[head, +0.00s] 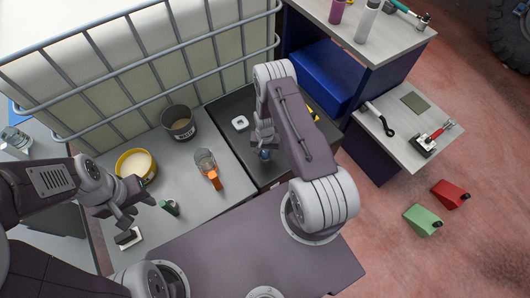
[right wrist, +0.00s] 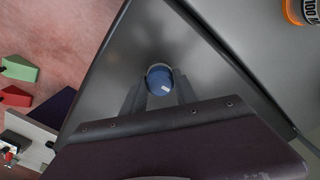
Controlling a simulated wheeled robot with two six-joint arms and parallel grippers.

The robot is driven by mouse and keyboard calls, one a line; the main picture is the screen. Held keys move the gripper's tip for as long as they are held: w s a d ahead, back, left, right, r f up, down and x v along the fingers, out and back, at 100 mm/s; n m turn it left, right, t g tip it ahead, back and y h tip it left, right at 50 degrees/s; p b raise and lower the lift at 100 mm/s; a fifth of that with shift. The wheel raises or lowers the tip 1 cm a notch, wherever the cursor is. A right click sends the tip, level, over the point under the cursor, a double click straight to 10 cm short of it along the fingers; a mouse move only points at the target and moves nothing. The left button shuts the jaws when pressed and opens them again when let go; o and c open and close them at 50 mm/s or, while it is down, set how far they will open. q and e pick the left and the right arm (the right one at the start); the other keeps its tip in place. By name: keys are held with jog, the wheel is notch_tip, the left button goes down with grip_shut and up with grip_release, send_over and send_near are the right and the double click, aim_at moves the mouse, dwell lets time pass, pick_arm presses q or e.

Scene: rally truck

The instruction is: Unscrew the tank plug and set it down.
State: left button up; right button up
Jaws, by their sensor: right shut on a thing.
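A round blue plug (right wrist: 159,78) with a pale mark on top sits between the fingers of my right gripper (right wrist: 160,95) in the right wrist view. In the head view it is a small blue patch (head: 265,155) below my right gripper (head: 264,140), largely hidden by the arm. My right gripper is shut on it over the dark grey surface (head: 290,165). I cannot tell whether the plug touches anything beneath it. My left gripper (head: 134,212) looks open and empty above the left part of the grey bench.
A small white piece (head: 240,122) lies on the dark surface. A caged white tank (head: 150,60) stands behind. Right shelves hold tools.

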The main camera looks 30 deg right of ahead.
jog(key=n, duration=0.4)
jog(key=shift+n, duration=0.4)
jog(key=n, duration=0.6)
jog(key=o, duration=0.8)
jog(key=shift+c, duration=0.2)
